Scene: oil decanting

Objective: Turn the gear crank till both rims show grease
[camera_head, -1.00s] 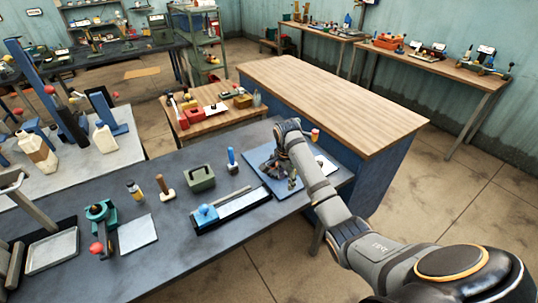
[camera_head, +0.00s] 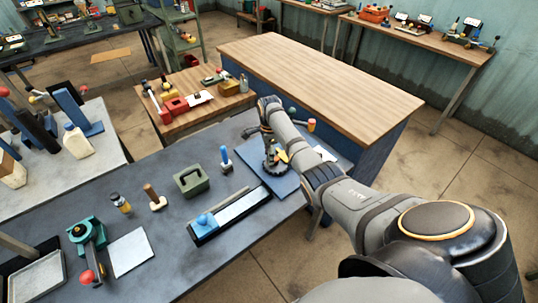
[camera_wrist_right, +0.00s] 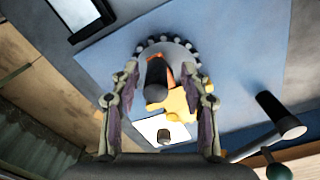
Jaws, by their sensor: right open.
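A dark toothed gear (camera_head: 273,162) with a yellow part beside it stands on a blue plate (camera_head: 287,184) at the table's right end. In the right wrist view the gear (camera_wrist_right: 178,50) shows its teeth, with a yellow-orange part (camera_wrist_right: 182,101) next to it. A black cylindrical handle (camera_wrist_right: 157,78) appears between the fingers of my right gripper (camera_wrist_right: 160,98), which is open. I cannot tell whether they touch it. My left gripper is not in view. Grease on the rims cannot be made out.
A second black handle (camera_wrist_right: 281,115) on a rod and a dark green ball (camera_wrist_right: 278,171) are at the wrist view's right. A small orange-red jar (camera_head: 311,125) stands beyond my arm. A blue-knobbed slide (camera_head: 230,213) and green box (camera_head: 189,182) lie left of the plate.

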